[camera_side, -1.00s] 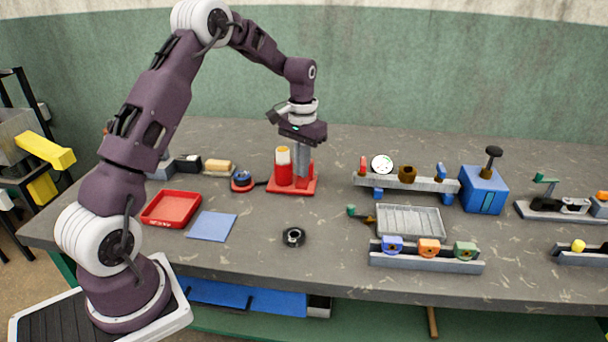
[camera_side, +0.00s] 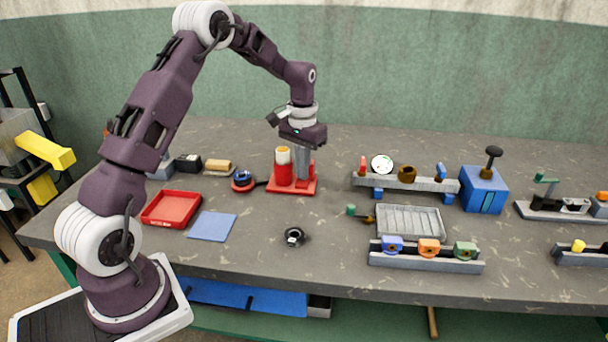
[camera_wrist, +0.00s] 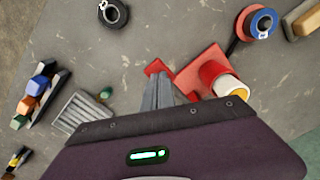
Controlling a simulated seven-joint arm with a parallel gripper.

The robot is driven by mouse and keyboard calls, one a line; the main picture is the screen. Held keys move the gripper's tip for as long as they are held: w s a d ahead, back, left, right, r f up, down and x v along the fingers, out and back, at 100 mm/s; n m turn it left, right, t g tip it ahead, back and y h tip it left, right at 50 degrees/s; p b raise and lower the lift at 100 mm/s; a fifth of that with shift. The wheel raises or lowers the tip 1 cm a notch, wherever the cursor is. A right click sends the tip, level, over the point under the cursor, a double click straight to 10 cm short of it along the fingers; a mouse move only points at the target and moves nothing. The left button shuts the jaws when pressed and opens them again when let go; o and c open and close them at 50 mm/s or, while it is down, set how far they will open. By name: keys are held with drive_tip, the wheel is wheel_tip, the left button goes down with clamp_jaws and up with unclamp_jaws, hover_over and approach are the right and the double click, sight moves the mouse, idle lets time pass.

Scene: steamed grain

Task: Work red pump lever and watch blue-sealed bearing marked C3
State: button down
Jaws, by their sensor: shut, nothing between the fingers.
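The red pump (camera_side: 283,172) stands on a red base plate, with a white and orange top; it also shows in the wrist view (camera_wrist: 212,75). My gripper (camera_side: 303,177) is shut and empty, pointing down close beside the cylinder. In the wrist view its fingertips (camera_wrist: 158,82) are by a small red piece (camera_wrist: 157,67), perhaps the lever; contact is unclear. No C3 mark is readable.
A black ring (camera_side: 293,237) lies on the table in front. A red tray (camera_side: 172,209) and blue mat (camera_side: 212,226) lie left. A ribbed grey tray (camera_side: 410,221), a rack of coloured blocks (camera_side: 427,254) and a blue box (camera_side: 484,190) stand right.

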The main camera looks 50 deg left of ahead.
drive_tip(key=shift+f, duration=1.9)
drive_tip(key=shift+r, duration=3.85)
drive_tip(key=shift+f, duration=1.55)
drive_tip(key=shift+f, duration=2.3)
drive_tip(key=shift+r, duration=3.85)
